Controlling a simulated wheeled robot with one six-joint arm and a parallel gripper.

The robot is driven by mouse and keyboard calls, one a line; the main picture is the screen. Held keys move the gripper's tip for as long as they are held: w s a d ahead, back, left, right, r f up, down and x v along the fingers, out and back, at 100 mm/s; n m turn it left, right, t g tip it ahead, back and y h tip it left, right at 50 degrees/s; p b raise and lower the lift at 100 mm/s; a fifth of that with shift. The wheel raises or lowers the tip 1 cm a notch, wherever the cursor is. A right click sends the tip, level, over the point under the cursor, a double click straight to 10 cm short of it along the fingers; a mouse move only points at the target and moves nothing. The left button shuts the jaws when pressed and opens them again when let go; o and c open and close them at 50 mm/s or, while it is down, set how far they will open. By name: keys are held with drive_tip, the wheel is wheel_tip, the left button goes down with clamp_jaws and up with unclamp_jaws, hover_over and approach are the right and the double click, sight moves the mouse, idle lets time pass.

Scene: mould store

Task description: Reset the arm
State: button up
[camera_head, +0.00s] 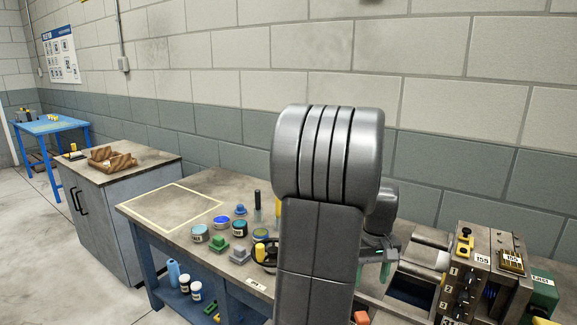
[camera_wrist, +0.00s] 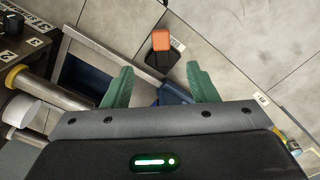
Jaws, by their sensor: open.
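My arm stands upright in the middle of the head view and hides part of the workbench behind it. My gripper (camera_wrist: 161,84) shows in the wrist view with its two green fingers spread apart and nothing between them. In the head view, my gripper (camera_head: 376,257) is partly hidden behind my arm, low over the bench beside the machine. The machine (camera_head: 481,283) is a grey metal block with numbered knobs and yellow-marked parts, right of my arm. An orange-topped black object (camera_wrist: 161,45) lies beyond the fingertips in the wrist view.
The workbench (camera_head: 157,207) holds several tins, green blocks and a yellow item left of my arm. A block wall runs behind. Floor at far left is clear.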

sight(363, 317)
wheel_tip(363, 317, down, 13)
drive_tip(key=shift+s+f+b, duration=0.1)
drive_tip(key=shift+f+b, duration=0.05)
drive_tip(key=shift+b, duration=0.75)
drive_tip(key=shift+a+f, duration=0.15)
drive_tip(key=shift+f, duration=0.05)
drive_tip(key=shift+a+r+m, duration=0.1)
drive_tip(key=shift+a+m, duration=0.3)
drive_tip(key=shift+m, duration=0.7)
